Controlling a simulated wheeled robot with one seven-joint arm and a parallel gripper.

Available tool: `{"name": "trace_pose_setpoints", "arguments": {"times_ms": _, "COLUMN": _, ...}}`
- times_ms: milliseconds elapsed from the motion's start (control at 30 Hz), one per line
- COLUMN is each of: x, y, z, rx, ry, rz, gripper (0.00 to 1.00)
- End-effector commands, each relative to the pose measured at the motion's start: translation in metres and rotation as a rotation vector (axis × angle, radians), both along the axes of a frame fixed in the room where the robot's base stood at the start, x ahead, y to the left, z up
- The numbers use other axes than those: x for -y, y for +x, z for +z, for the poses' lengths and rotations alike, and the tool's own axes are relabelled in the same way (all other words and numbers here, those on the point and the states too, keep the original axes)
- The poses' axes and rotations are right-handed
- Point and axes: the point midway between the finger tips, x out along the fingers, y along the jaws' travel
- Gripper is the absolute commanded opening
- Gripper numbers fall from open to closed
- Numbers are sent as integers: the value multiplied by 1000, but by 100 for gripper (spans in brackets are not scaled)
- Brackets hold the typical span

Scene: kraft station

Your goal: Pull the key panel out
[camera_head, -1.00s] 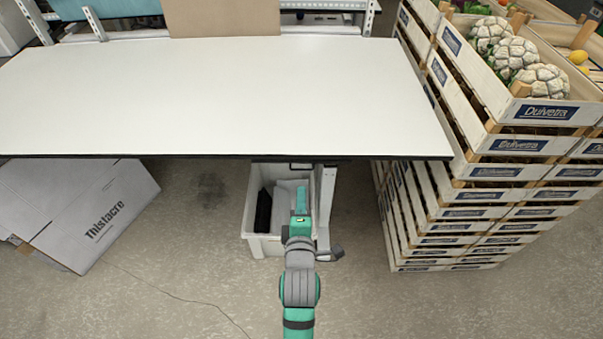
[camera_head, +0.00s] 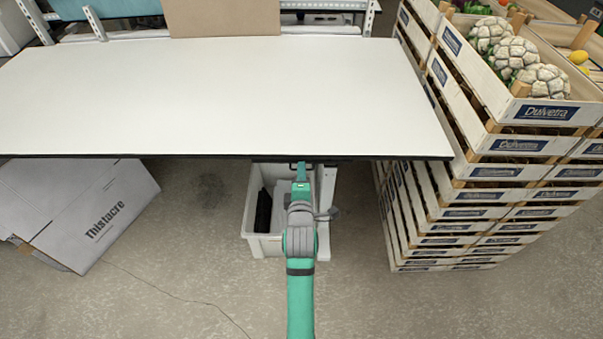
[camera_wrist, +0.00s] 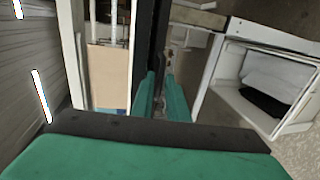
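The key panel's dark front edge (camera_head: 276,160) shows as a thin strip under the front edge of the white table; the rest of it is hidden beneath the tabletop. My gripper (camera_head: 301,166) is at this strip, just under the table edge. In the wrist view my gripper's two green fingers (camera_wrist: 160,78) point forward and stand apart. A dark strip (camera_wrist: 159,40) runs between and beyond their tips. I cannot tell whether either finger touches it.
The white table (camera_head: 200,95) extends above and beyond my gripper. A white bin (camera_head: 262,247) with dark and grey contents stands below. A cardboard box (camera_head: 90,210) lies at the left. Stacked vegetable crates (camera_head: 470,195) stand close at the right. The floor between is open.

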Motion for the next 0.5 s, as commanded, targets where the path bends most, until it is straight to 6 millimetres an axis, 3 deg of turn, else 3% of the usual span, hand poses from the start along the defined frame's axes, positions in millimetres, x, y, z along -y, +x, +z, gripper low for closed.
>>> {"name": "trace_pose_setpoints", "arguments": {"times_ms": 167, "x": 0, "y": 0, "z": 0, "rx": 0, "ry": 0, "rz": 0, "gripper": 14}}
{"name": "trace_pose_setpoints", "arguments": {"times_ms": 267, "x": 0, "y": 0, "z": 0, "rx": 0, "ry": 0, "rz": 0, "gripper": 0}}
{"name": "trace_pose_setpoints", "arguments": {"times_ms": 500, "x": 0, "y": 0, "z": 0, "rx": 0, "ry": 1, "rz": 0, "gripper": 0}}
